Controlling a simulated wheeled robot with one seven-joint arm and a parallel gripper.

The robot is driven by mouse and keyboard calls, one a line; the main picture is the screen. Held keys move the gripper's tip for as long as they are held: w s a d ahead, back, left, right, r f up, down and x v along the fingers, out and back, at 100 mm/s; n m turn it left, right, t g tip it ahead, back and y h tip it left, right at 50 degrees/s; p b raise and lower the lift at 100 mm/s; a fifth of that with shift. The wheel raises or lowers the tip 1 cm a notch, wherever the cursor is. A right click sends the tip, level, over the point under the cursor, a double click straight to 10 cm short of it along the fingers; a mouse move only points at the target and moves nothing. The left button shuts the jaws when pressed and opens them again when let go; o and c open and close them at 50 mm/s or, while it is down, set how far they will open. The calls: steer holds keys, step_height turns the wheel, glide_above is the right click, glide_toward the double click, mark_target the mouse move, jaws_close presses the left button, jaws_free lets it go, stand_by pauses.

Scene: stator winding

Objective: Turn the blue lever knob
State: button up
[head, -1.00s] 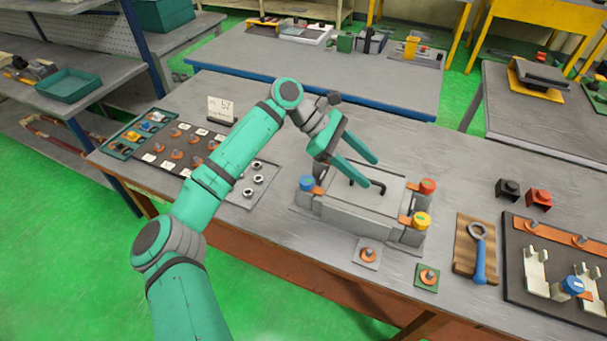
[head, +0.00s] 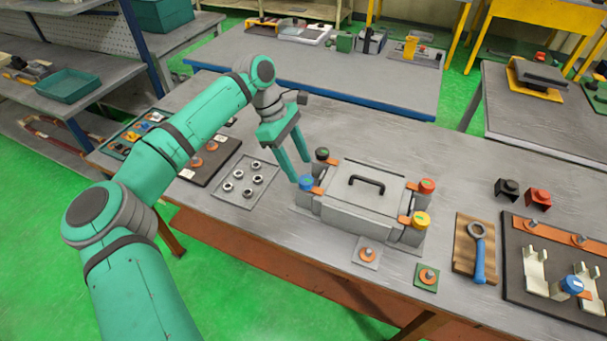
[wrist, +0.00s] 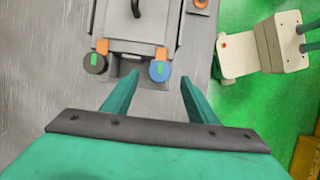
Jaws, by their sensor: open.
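The blue knob (head: 306,182) sits on the near left corner of the grey box (head: 355,200), beside an orange tab. It also shows in the wrist view (wrist: 159,72), facing up. My gripper (head: 301,171) is open and empty, pointing down just above or behind the blue knob. In the wrist view its fingers (wrist: 158,78) appear on either side of the knob with gaps; I cannot tell whether they reach down to its height. A dark knob with a green mark (wrist: 95,62) stands beside it, left of the fingers.
The box has a dark handle (head: 367,181) on top, and a red knob (head: 427,186) and a yellow knob (head: 421,219) at its right end. A plate of metal nuts (head: 246,181) lies left of the box. A blue-handled wrench (head: 479,260) lies at the right.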

mark_target(306, 180)
steer(key=shift+x, duration=2.3)
steer(key=c, duration=1.1)
